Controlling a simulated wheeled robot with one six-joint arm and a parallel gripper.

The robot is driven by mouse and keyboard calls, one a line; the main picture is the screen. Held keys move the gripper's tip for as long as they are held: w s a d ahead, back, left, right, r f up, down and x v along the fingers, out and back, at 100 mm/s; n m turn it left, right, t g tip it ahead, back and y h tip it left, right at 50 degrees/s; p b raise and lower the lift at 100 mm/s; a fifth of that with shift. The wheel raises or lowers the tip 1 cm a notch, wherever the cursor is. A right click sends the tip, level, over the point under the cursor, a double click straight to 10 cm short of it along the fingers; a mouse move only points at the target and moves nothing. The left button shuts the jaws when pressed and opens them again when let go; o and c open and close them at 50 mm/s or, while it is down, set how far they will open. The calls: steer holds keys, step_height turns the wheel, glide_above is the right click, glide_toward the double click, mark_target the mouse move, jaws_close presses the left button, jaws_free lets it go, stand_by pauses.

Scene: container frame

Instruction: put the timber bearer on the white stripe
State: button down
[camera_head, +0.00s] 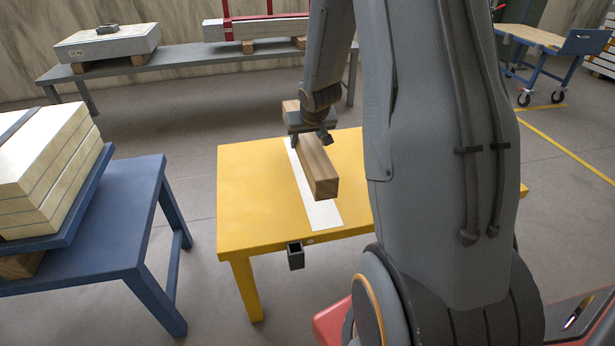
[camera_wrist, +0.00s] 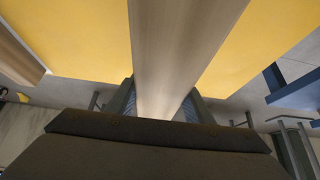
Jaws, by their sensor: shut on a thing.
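The timber bearer (camera_head: 319,171) is a brown wooden beam, lying lengthwise along the white stripe (camera_head: 322,212) in the head view. My gripper (camera_head: 312,138) is shut on it near its far half. In the wrist view the bearer (camera_wrist: 180,45) runs between my two fingers (camera_wrist: 166,105). The stripe crosses the yellow table (camera_head: 245,195) from back to front. The bearer covers part of the stripe, and its near end looks slightly right of the stripe's middle. I cannot tell whether its underside touches the stripe or hangs just above it.
A blue table (camera_head: 100,230) with stacked pale slabs (camera_head: 45,170) stands at the left. A grey bench (camera_head: 190,68) with blocks is behind. A blue cart (camera_head: 545,45) is at the back right. The yellow table's left part is bare; a small dark square socket (camera_head: 296,256) is on its front edge.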

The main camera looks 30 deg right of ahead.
steer(key=shift+w+d+r, duration=0.1)
steer(key=shift+d+r, duration=0.15)
steer(key=shift+d, duration=0.3)
steer(key=shift+f+b, duration=0.25)
steer(key=shift+b, duration=0.1)
step_height(320, 180, down, 5)
steer(key=b, duration=0.3)
steer(key=shift+b, duration=0.3)
steer(key=shift+f+b, duration=1)
steer(key=shift+f, duration=1.2)
steer(key=shift+f, duration=0.1)
steer(key=c, duration=0.9)
jaws_free()
steer(key=shift+f, duration=0.1)
